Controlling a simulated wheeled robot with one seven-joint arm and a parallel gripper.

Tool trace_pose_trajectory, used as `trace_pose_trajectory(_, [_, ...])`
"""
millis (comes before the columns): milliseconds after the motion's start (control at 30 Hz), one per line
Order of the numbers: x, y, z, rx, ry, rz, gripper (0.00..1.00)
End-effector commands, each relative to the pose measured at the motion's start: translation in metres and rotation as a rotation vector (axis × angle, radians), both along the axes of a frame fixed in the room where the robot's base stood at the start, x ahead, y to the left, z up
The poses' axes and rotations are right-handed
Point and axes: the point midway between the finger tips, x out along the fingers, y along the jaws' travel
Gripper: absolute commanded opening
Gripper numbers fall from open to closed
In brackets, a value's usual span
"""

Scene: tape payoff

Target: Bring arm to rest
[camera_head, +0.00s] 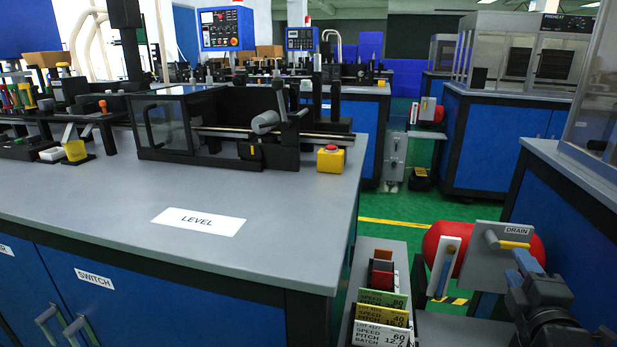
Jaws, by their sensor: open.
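My gripper (522,270) shows at the lower right, with part of my dark arm below it. Its jaws are open, and I see nothing held between them. It appears just below a grey plate labelled DRAIN (488,258), which has a lever with an orange grip (514,245). The gap in depth between gripper and plate is hard to judge. The rest of my arm is out of the picture.
A red tank (441,241) sits behind the plate. Left of it, a rack holds several lot cards (382,318). A grey bench (120,212) with a black machine (215,135) and a red-topped yellow button box (330,159) fills the left. Blue cabinets (566,232) stand right. Green floor shows between.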

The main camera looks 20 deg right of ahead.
Motion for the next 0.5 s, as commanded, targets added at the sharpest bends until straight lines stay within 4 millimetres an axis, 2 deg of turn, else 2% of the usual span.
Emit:
trace_pose_trajectory(67, [-0.002,0.005,-0.003,0.012,-0.002,0.006,0.43])
trace_pose_trajectory(167, [-0.012,0.022,-0.015,0.064,-0.018,0.028,0.43])
trace_pose_trajectory(267, [-0.031,0.054,-0.034,0.166,-0.047,0.065,0.43])
trace_pose_trajectory(400, [-0.070,0.106,-0.058,0.357,-0.099,0.127,0.43])
trace_pose_trajectory(500, [-0.100,0.140,-0.069,0.497,-0.131,0.164,0.43])
